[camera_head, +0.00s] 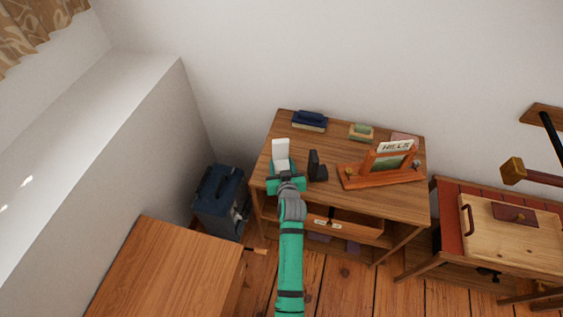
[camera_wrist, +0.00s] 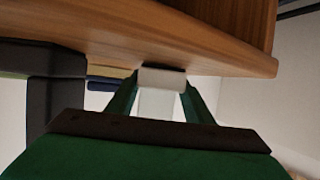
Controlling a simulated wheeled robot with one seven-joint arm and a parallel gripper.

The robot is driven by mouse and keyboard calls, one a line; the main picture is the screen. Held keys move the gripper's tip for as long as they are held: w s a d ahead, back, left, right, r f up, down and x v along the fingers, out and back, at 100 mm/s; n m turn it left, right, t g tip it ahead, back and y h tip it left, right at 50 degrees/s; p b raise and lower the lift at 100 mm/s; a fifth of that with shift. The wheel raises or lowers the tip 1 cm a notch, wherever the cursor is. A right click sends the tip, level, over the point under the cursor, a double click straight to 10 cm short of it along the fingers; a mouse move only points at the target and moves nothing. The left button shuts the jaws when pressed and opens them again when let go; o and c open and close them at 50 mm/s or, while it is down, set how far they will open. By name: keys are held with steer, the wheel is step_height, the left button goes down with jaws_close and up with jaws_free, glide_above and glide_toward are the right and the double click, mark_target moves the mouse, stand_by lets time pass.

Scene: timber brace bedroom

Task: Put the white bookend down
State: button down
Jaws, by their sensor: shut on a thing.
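The white bookend (camera_head: 281,150) is at the left part of the wooden desk top (camera_head: 330,200), its upright plate standing up beyond my gripper (camera_head: 283,172). In the wrist view my gripper (camera_wrist: 160,95) has its two green fingers closed on either side of the white bookend (camera_wrist: 161,79). The wrist picture appears upside down, with the desk top (camera_wrist: 200,40) across its upper part. The bookend looks very close to the desk surface; whether it touches cannot be told. Its lower part is largely hidden by my gripper in the head view.
A black bookend (camera_head: 316,167) stands just right of my gripper. Dark blue books (camera_head: 310,120) lie at the back left, a small green-topped block (camera_head: 361,132) at the back. An open drawer (camera_head: 345,222) juts out below.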

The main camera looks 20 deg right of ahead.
steer(key=shift+r, duration=0.1)
steer(key=c, duration=0.9)
jaws_free()
steer(key=shift+f, duration=0.2)
